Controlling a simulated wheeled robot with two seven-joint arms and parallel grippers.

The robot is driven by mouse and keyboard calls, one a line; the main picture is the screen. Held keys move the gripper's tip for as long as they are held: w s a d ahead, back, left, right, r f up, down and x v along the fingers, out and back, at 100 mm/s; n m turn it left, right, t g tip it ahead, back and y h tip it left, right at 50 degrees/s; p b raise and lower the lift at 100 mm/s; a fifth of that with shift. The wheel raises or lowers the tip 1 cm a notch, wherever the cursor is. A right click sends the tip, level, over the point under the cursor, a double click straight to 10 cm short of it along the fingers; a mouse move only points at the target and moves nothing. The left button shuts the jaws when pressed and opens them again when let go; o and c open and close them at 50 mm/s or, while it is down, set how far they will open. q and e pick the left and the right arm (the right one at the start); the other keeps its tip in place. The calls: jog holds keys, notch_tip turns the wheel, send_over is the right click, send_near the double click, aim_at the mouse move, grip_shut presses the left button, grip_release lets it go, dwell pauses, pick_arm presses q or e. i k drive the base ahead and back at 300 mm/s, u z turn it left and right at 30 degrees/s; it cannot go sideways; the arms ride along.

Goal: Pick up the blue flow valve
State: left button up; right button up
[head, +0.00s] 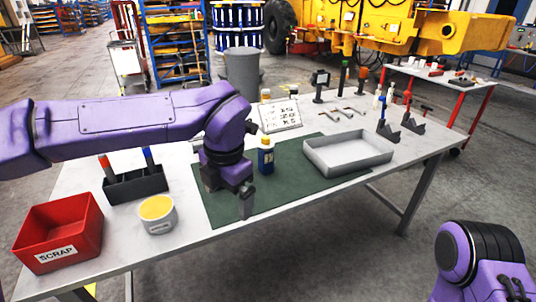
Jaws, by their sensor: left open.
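Nothing in view is clearly a flow valve. A blue-topped piece (148,158) stands in a dark holder (136,186) at the left, beside a red-topped one (106,166). My right arm shows at the lower right, its gripper out of view.
A red SCRAP bin (60,232) and a tub with yellow contents (157,214) stand at the table's front left. A sign (281,116) and several tools stand behind. The mat's front right is clear.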

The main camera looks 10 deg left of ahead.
aim_at(266, 163)
jog(key=i, duration=1.35)
